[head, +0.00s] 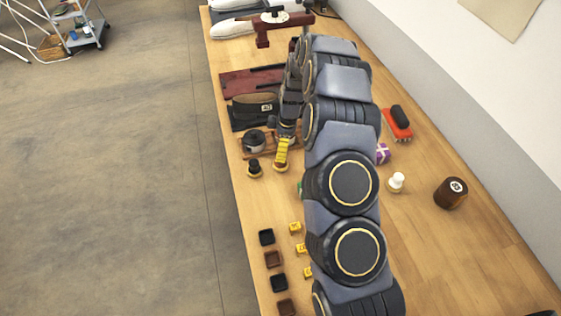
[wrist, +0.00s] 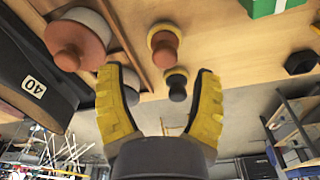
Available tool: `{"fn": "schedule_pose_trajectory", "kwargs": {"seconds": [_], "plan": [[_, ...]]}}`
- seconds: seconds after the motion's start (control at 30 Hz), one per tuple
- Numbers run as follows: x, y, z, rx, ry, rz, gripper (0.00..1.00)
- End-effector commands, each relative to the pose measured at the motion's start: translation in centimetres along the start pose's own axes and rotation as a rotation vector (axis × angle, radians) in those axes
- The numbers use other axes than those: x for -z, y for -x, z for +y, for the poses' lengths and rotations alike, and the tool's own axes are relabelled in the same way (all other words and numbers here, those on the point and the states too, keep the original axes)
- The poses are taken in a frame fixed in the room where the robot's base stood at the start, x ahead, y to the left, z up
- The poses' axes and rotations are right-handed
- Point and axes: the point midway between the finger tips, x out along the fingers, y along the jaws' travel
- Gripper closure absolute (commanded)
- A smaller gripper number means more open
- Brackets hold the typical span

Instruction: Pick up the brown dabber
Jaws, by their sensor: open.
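The brown dabber (wrist: 163,45), with a rounded brown handle and a yellow base ring, is on the wooden table at the upper middle of the wrist view. My gripper (wrist: 157,76) has its yellow fingers spread, with nothing held between them. The brown dabber shows beyond the gap between the fingertips, apart from them. A black dabber (wrist: 176,85) shows lower in that gap. In the head view my gripper (head: 282,153) is low over the table beside the black dabber (head: 254,169); I cannot make out the brown dabber there, likely hidden by the gripper.
A round pot (head: 254,141) sits on a wooden tray close left of my gripper. A dark cap labelled 40 (wrist: 34,86) is beside it. A green box (wrist: 275,6) is at the upper right of the wrist view. The table's left edge is close.

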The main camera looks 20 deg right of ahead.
Motion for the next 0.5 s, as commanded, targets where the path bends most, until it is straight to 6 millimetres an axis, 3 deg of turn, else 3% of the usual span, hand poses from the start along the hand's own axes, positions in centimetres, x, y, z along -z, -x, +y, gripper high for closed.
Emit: {"fn": "schedule_pose_trajectory", "kwargs": {"seconds": [0.3, 0.5], "plan": [[-0.1, -4.3, -0.7, 0.003, -0.001, -0.001, 0.35], [-0.1, -4.8, -0.6, -0.002, -0.001, 0.001, 0.35]]}}
